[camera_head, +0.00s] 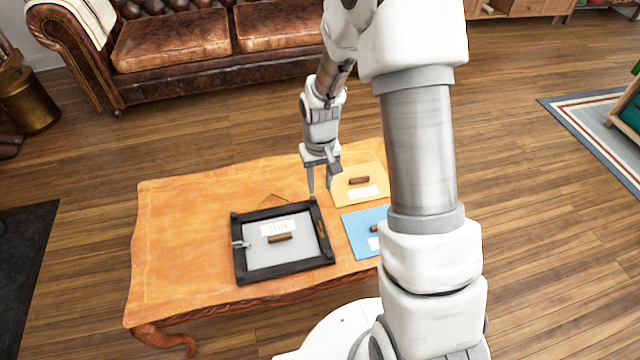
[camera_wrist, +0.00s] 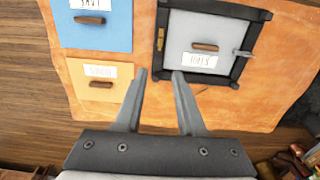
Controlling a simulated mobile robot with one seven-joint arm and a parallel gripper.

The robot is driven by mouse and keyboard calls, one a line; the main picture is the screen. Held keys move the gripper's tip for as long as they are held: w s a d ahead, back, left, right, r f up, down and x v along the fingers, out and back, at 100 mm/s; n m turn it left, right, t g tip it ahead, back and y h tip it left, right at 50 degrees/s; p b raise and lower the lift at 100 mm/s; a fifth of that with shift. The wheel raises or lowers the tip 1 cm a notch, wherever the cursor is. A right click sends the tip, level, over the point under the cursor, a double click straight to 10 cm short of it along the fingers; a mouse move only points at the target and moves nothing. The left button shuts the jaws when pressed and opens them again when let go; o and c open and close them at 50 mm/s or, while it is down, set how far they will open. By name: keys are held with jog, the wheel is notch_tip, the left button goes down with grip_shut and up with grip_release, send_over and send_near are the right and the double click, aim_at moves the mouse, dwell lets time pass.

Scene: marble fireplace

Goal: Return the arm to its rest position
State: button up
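My gripper (camera_head: 320,183) hangs above the far edge of the wooden table, between the yellow board and the black-framed tray. In the wrist view my gripper (camera_wrist: 160,76) has its two fingers apart with nothing between them. My arm reaches from the right foreground over the table and bends down to the gripper.
The wooden table (camera_head: 175,225) bears a black-framed tray (camera_head: 240,262) with a grey panel (camera_head: 300,245), a yellow board (camera_head: 345,195) and a blue board (camera_head: 360,228). Each bears a brown handle and a white label. A leather sofa (camera_head: 170,45) stands behind. Floor is open to the right.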

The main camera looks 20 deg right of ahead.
dwell(0.3)
jog(key=s+r+t, duration=0.1)
jog(key=s+r, duration=0.2)
jog(key=r, duration=0.7)
jog(key=s+r+t, duration=0.2)
jog(key=s+r, duration=0.1)
jog(key=r, duration=0.6)
jog(key=s+r+t, duration=0.3)
jog(key=s+r, duration=0.7)
jog(key=s, duration=0.5)
notch_tip(320, 180, up, 16)
jog(key=p, duration=1.6)
jog(key=shift+w+d, duration=0.15)
jog(key=shift+w, duration=0.15)
